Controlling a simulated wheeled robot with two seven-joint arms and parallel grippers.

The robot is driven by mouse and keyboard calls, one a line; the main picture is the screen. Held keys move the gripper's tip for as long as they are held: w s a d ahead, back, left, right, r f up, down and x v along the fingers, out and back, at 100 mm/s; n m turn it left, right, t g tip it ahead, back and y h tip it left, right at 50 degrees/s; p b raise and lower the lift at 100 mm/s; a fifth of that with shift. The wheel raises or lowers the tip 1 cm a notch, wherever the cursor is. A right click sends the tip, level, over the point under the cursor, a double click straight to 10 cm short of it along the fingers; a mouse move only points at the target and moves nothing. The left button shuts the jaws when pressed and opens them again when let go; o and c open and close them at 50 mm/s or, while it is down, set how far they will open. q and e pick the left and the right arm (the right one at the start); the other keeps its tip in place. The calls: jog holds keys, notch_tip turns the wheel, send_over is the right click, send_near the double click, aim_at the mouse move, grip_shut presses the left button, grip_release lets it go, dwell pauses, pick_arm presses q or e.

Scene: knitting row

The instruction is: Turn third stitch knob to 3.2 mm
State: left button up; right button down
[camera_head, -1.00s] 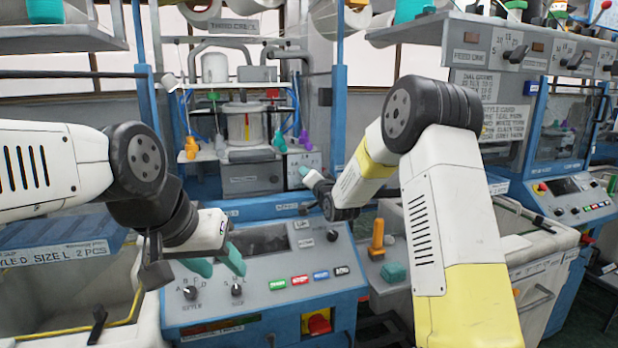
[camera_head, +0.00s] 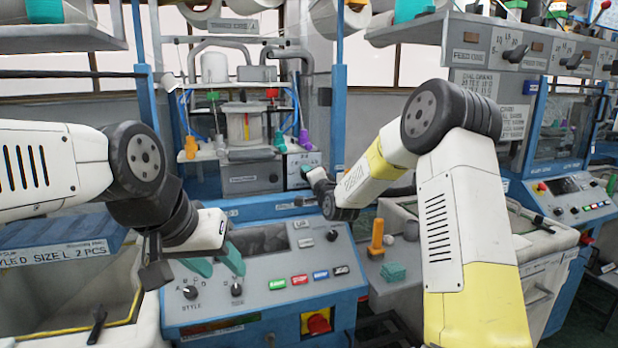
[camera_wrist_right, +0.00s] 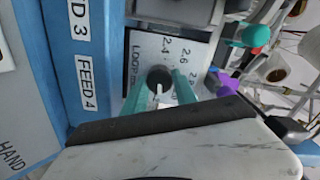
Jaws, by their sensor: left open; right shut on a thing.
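A dark round knob (camera_wrist_right: 160,78) with a white pointer mark sits on a white dial plate (camera_wrist_right: 144,52) lettered "LOOP" in the right wrist view. Figures such as 2.4 and 2.6 run along the plate; 3.2 is not readable, nor is the pointer's exact reading. My right gripper (camera_wrist_right: 158,92) is shut on this knob, its teal fingers on either side. In the head view the right gripper (camera_head: 306,171) reaches the small dial panel (camera_head: 303,158) below the machine's shelf. My left gripper (camera_head: 216,263) is open and empty above the front control console.
Blue strips labelled FEED 3 and FEED 4 (camera_wrist_right: 85,85) lie beside the dial plate. Purple (camera_wrist_right: 222,82) and teal (camera_wrist_right: 256,34) parts stand close to its other side.

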jog(key=c, duration=1)
grip_release()
jog(key=v, duration=0.8)
jog(key=shift+r, duration=0.1)
